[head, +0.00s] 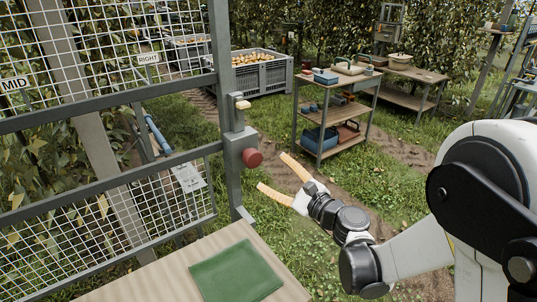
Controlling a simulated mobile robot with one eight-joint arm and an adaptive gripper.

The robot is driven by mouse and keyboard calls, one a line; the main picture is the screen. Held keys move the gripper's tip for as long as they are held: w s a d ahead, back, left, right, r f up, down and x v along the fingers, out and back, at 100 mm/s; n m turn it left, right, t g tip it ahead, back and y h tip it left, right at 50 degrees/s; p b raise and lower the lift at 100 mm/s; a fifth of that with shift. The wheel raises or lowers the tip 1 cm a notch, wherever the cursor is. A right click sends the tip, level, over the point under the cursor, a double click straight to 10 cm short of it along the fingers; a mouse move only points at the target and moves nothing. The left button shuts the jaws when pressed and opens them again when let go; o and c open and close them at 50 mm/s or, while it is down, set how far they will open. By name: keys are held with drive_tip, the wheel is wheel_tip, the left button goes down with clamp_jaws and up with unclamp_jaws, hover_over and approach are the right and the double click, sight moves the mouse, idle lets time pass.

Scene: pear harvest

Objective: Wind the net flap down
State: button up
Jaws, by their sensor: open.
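A net of white mesh in a grey frame (110,113) fills the left of the head view. Which part of it is the flap, I cannot tell. A grey post (222,60) stands at its right edge. A grey box on the post carries a red knob (252,158), with a small cream knob (242,105) above it. My gripper (273,171) is open and empty, its two orange fingers pointing left toward the post. The upper fingertip appears just right of the red knob, the lower one below it. I cannot tell whether they touch.
A wooden table with a green mat (237,271) lies at the bottom. "MID" (15,84) and "RIGHT" (148,58) labels hang at the left. A grey crate of pears (262,78), a shelved cart (325,115) and a bench (412,75) stand behind. Grass lies between.

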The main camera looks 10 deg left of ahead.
sight(255, 161)
drive_tip(key=b+x, duration=0.2)
drive_tip(key=x, duration=0.7)
drive_tip(key=shift+s+a+f, duration=0.1)
drive_tip(key=shift+a, duration=0.1)
drive_tip(key=shift+w+a, duration=0.3)
drive_tip(key=shift+a, duration=0.05)
drive_tip(key=c, duration=1.2)
